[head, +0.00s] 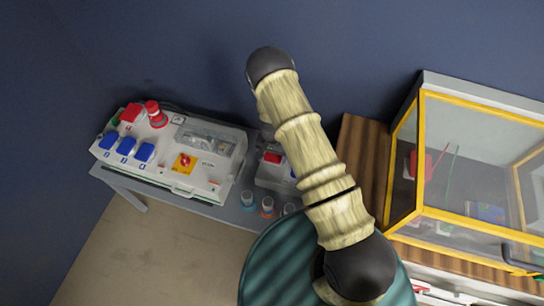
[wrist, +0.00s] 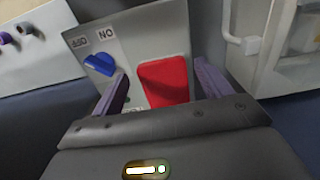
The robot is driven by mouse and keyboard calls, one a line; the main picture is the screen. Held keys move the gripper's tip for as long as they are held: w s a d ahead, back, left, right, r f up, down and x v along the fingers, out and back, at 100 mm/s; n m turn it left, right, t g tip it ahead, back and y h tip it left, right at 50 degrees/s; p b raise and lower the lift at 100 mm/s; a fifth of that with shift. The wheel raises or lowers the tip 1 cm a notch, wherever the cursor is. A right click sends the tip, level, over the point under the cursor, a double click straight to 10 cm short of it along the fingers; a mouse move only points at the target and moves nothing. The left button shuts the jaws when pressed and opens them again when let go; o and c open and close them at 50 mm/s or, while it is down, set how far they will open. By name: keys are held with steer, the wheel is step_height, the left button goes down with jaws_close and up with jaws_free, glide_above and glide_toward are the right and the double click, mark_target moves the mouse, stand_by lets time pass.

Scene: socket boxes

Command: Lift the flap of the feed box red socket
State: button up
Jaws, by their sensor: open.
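The red socket flap (wrist: 163,82) looks shut on the face of a light grey box (wrist: 155,32), which I take as the feed box. My gripper (wrist: 161,74) is open, with one purple finger on each side of the flap. I cannot tell whether either finger touches it. In the head view a red flap (head: 272,157) shows on a small grey box (head: 268,177), partly hidden behind my arm. My gripper is hidden in the head view.
A blue OFF/ON knob (wrist: 98,64) sits left of the flap. A pale box with a handle (wrist: 240,42) stands close on the right. A larger socket box (head: 215,186) is on the left of the grey table. A yellow-framed glass case (head: 423,150) stands at right.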

steer(key=shift+f, duration=1)
steer(key=shift+c, duration=0.3)
steer(key=c, duration=1.2)
